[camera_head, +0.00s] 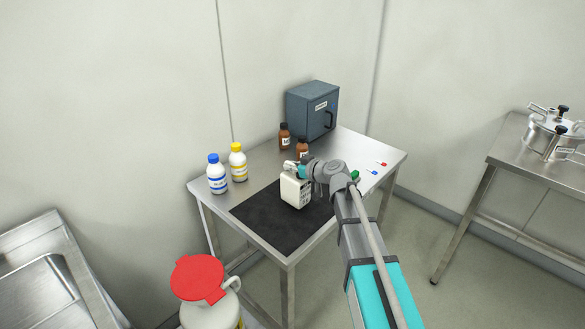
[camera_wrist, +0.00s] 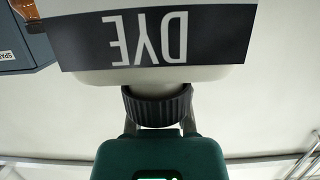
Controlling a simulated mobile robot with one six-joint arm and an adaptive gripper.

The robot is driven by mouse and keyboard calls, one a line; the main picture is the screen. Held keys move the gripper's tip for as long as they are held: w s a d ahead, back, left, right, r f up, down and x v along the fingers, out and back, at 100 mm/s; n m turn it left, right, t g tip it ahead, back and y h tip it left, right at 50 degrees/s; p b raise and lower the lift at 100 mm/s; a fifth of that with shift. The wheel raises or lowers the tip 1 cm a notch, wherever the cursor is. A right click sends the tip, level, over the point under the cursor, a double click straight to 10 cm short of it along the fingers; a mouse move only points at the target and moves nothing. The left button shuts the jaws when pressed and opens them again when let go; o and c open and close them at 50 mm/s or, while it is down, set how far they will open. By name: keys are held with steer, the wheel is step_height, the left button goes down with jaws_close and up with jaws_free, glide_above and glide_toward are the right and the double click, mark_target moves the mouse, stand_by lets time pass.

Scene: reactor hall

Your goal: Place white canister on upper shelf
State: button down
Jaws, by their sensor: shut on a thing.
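A white canister (camera_head: 294,191) with a dark label panel is at the black mat on the steel table. I cannot tell whether it touches the mat or hangs just above it. My gripper (camera_head: 292,168) is at its top and shut on it. In the wrist view the white canister (camera_wrist: 235,76) appears upside down with a "DYE" label and a dark ribbed cap (camera_wrist: 158,104). The fingers run along both sides of the cap, and their tips are mostly hidden. No upper shelf is recognisable in either view.
Blue-capped (camera_head: 217,174) and yellow-capped (camera_head: 238,162) bottles stand at the table's left. Two brown bottles (camera_head: 285,136) stand by a blue-grey cabinet (camera_head: 312,110) at the back. A red-lidded bin (camera_head: 199,279) is in front. A metal vessel (camera_head: 552,135) stands on the right table.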

steer(key=shift+r+p, duration=0.65)
steer(key=shift+r, duration=0.2)
steer(key=s+d+r+p, duration=0.4)
steer(key=s+r+p, duration=0.6)
steer(key=s, duration=0.3)
steer(key=shift+s+r, duration=0.2)
steer(key=shift+r, duration=0.05)
stand_by(0.8)
